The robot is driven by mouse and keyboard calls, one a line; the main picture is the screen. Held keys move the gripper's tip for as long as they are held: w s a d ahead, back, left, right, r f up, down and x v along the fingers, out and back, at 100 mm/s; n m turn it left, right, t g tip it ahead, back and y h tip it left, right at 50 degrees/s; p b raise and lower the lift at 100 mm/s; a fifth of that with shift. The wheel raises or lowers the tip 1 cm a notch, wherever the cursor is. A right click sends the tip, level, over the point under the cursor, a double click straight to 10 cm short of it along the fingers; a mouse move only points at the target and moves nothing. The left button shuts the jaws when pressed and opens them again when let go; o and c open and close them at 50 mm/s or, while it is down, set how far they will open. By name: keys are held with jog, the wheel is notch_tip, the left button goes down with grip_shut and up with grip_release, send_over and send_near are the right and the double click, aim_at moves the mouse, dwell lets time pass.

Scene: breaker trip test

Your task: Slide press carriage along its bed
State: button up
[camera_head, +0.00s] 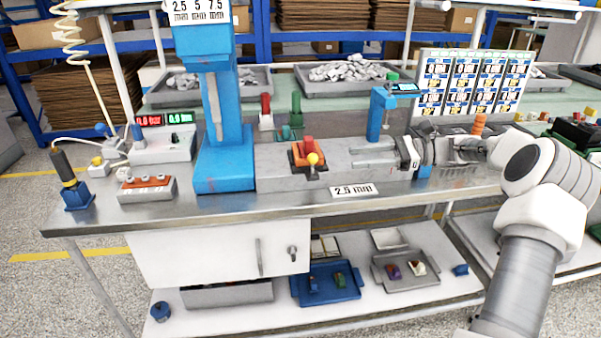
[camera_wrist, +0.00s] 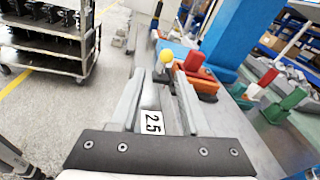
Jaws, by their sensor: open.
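The press carriage (camera_head: 304,152) is an orange and dark block with a red top and a yellow ball knob (camera_head: 312,159) on its front. It sits on the long grey bed (camera_head: 275,178), right of the blue press column (camera_head: 215,125). My gripper (camera_head: 355,157) is open and empty, reaching in from the right above the bed, apart from the knob. In the wrist view the yellow knob (camera_wrist: 166,56) shows just beyond and between the fingertips (camera_wrist: 160,78). The carriage (camera_wrist: 197,80) is to its right there. The carriage's underside is hidden.
A "2.5 mm" label (camera_head: 353,190) is on the bench front. A smaller blue stand (camera_head: 379,115) rises behind the bed. Red and green blocks (camera_head: 266,112) stand behind the carriage. A control box (camera_head: 163,143) and orange-topped box (camera_head: 147,189) are at left.

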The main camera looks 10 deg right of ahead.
jog(key=w+a+b, duration=0.2)
jog(key=a, duration=0.5)
jog(key=w+a+f+y+b, duration=0.1)
jog(key=a+b, duration=0.1)
jog(key=a, duration=0.5)
jog(key=shift+w+a+m+t+b, duration=0.15)
jog(key=shift+w+m+t+b, duration=0.2)
jog(key=shift+m+t+b, duration=0.05)
jog(key=shift+f, duration=0.1)
grip_shut()
dwell(1.0)
